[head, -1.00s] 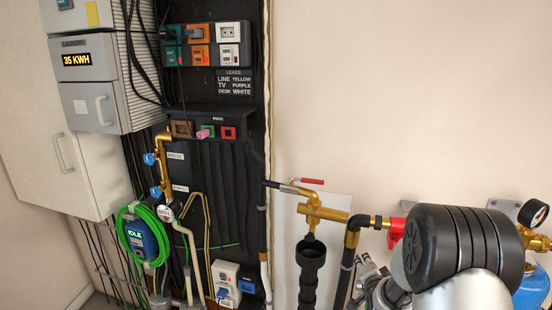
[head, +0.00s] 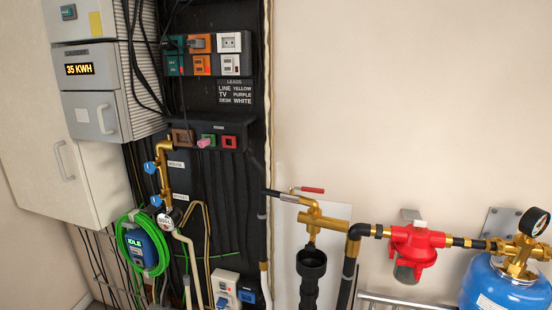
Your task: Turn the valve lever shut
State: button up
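A brass valve fitting (head: 315,219) is mounted on the wall right of the dark panel. A small lever with a red handle (head: 312,190) sits on top of it, pointing to the right and lying nearly level. The lever looks roughly in line with the pipe, but its exact angle is hard to tell. Two blue-handled valves (head: 150,168) sit on a brass pipe at left. My gripper is not in view.
A green coiled cable (head: 143,243) hangs at left. The wall above the valve is bare.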

aim_at(292, 188)
jog(key=i+l, duration=0.2)
jog(key=i, duration=0.25)
jog(key=i+l+u, duration=0.1)
jog(key=i+l, duration=0.15)
jog(key=i, duration=0.15)
jog(key=i+l, duration=0.25)
jog(key=i, duration=0.2)
